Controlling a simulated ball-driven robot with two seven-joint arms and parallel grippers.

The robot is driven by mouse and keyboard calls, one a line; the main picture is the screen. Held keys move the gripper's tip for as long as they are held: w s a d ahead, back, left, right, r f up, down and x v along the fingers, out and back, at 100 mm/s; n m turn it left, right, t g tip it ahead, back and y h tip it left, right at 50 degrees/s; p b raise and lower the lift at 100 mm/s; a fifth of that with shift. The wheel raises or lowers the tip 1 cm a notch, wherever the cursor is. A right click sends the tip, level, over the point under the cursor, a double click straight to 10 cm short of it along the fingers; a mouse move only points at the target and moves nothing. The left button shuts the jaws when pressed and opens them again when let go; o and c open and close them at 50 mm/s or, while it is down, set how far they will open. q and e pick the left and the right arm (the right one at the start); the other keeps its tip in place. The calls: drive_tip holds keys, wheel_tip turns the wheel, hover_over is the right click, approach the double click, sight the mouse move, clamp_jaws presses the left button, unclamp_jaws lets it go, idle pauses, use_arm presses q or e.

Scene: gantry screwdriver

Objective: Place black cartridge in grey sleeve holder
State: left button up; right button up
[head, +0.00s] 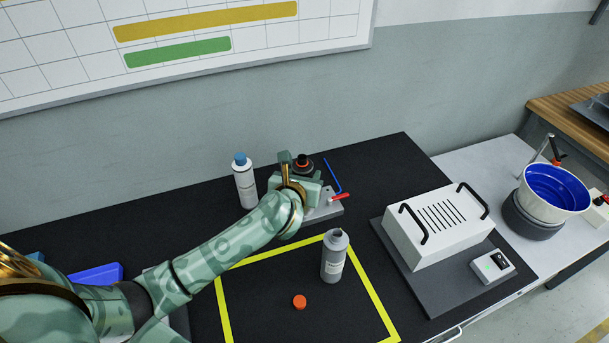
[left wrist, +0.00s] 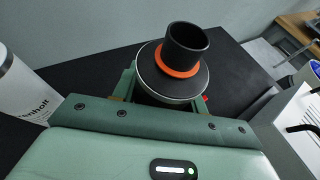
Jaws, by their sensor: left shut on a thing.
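The black cartridge (head: 303,159) stands roughly upright at the back of the dark bench, with an orange ring below its black tube top. In the left wrist view the cartridge (left wrist: 188,44) rises between my green fingers, its wide, light-rimmed body clasped by them. My left gripper (head: 299,175) is shut on it; the fingers also show in the left wrist view (left wrist: 163,92). A grey block (head: 330,210), seemingly the sleeve holder, lies under and just right of my gripper. My gripper hides much of it, so I cannot tell whether the cartridge sits in it. My right gripper is not in view.
A white bottle with a blue cap (head: 244,183) stands close left of my gripper. A red-handled tool (head: 340,197) and a blue hex key (head: 333,174) are close right. A grey bottle (head: 335,257) and an orange cap (head: 299,302) occupy the yellow-outlined area.

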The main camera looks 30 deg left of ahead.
use_arm(q)
drive_tip(key=o, duration=1.2)
drive_tip(key=shift+f, duration=0.15)
drive_tip(key=shift+o, duration=0.2)
drive_tip(key=p+v, duration=0.3)
drive_tip(key=v, duration=0.9)
drive_tip(key=shift+r, duration=0.2)
